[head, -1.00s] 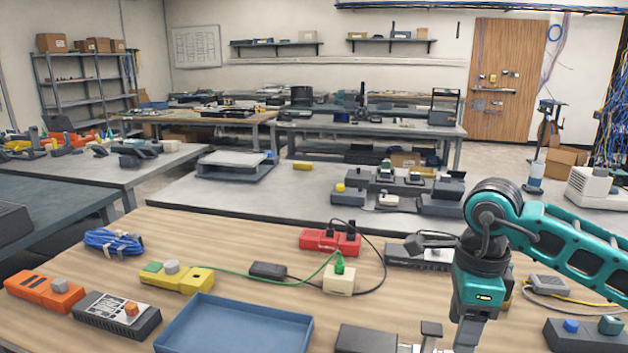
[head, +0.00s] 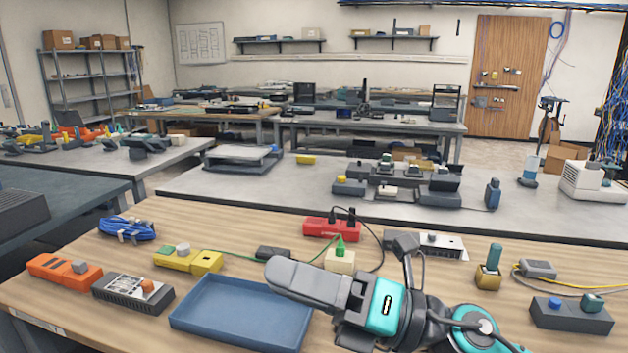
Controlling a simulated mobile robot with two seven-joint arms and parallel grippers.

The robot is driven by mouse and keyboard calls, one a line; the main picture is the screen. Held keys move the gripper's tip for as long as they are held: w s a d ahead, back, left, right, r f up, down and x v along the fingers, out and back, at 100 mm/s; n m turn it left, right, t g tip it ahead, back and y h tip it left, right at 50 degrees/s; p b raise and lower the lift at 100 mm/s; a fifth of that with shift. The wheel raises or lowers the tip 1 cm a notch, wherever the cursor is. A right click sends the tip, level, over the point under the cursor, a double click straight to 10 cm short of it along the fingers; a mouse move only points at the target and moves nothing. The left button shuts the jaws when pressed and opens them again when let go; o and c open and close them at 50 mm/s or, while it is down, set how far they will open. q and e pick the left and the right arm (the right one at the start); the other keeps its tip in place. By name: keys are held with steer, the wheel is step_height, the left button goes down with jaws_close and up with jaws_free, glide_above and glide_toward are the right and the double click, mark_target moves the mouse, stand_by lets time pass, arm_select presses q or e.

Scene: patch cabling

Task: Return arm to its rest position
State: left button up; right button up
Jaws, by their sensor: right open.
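My right arm (head: 440,322) comes in from the bottom right and lies low across the front of the wooden table (head: 240,228). Its right gripper (head: 285,275) points left, with its grey finger end above the area between the blue tray (head: 240,320) and the cream block with a green plug (head: 340,260). It is open, and I see nothing held in it. One finger may hide the other. The arm covers part of the table's front and the tray's right side. My left gripper is not in view.
A red power strip (head: 330,228), yellow block (head: 190,258), orange block (head: 62,268) and dark box (head: 132,292) stand on the table. A brass block with a teal handle (head: 489,272) and a dark box with buttons (head: 570,315) are at right. Cables run between several items.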

steer(key=w+d+f+m+t+h, duration=0.3)
steer(key=d+m+t+h, duration=0.45)
steer(key=m, duration=0.65)
steer(key=w+d+f+m+t+h, duration=0.35)
steer(key=d+m+t+h, duration=0.4)
steer(key=m, duration=0.65)
steer(key=s+d+f+m+g+h, duration=0.3)
steer(key=s+d+f+m+g, duration=0.15)
steer(key=f, duration=0.35)
steer(key=s+d+f+m+g+h, duration=0.3)
steer(key=s+f+m+g, duration=0.15)
steer(key=f, duration=0.35)
steer(key=s+f+m+g, duration=0.2)
steer(key=s+f+g, duration=0.5)
steer(key=s, duration=0.6)
steer(key=w+a+f+t+y, duration=0.2)
steer(key=w+f+t, duration=0.5)
steer(key=f, duration=0.2)
steer(key=shift+a+t, duration=0.3)
steer(key=shift+t, duration=0.1)
